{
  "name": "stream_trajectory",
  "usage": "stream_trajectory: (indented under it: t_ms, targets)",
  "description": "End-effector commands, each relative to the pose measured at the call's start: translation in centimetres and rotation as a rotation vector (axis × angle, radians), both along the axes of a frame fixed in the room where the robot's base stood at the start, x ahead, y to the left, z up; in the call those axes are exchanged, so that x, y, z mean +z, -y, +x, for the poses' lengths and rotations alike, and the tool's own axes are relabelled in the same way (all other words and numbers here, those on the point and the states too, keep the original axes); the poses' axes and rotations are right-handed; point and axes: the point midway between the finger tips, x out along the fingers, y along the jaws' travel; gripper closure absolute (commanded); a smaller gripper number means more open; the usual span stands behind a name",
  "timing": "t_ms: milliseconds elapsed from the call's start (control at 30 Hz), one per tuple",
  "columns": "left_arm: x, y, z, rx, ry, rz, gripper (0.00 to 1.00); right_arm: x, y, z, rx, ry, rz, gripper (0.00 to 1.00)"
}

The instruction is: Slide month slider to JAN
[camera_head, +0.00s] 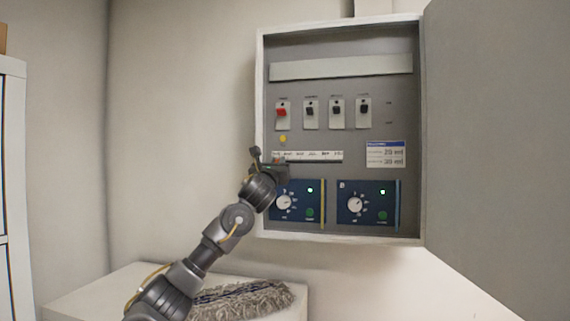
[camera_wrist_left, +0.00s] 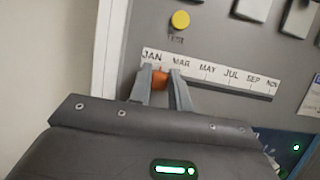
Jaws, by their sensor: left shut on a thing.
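The month slider strip (camera_head: 318,156) is a white labelled bar inside the open wall cabinet; in the left wrist view the strip (camera_wrist_left: 219,75) reads JAN, MAR, MAY, JUL, SEP and NOV from left to right. The orange slider knob (camera_wrist_left: 160,78) sits just below the strip's lettering, between JAN and MAR. My left gripper (camera_wrist_left: 161,80) is shut on the knob, one finger on each side. In the head view my left gripper (camera_head: 268,162) is at the strip's left end and partly hides it. My right gripper is not in view.
The cabinet (camera_head: 261,90) has its grey door (camera_head: 495,130) swung open to the right. Above the strip are a yellow button (camera_head: 283,139) and several switches, one red (camera_head: 282,112). Below are two blue dial panels (camera_head: 368,203). A mop head (camera_head: 240,299) lies on a white surface below.

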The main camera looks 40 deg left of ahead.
Motion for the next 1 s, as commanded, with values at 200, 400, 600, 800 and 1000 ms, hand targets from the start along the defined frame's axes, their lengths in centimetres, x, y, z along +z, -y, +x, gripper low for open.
stream_trajectory:
  t_ms: [200, 400, 600, 800, 1000]
  targets:
    - [0.08, -1.37, -0.81, 0.002, 0.001, -0.002, 1.0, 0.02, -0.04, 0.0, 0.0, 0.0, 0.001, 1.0]
    - [0.11, -1.5, -0.91, 0.005, 0.002, -0.003, 0.73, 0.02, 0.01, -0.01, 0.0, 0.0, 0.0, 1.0]
    - [0.09, -1.33, -0.78, 0.002, 0.001, -0.002, 0.58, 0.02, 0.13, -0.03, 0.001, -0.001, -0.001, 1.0]
    - [0.07, -1.29, -0.77, 0.001, 0.001, -0.001, 0.58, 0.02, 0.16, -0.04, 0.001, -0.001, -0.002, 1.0]
    - [-0.31, -0.99, -1.2, 0.001, 0.002, -0.001, 0.58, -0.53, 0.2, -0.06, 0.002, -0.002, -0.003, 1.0]
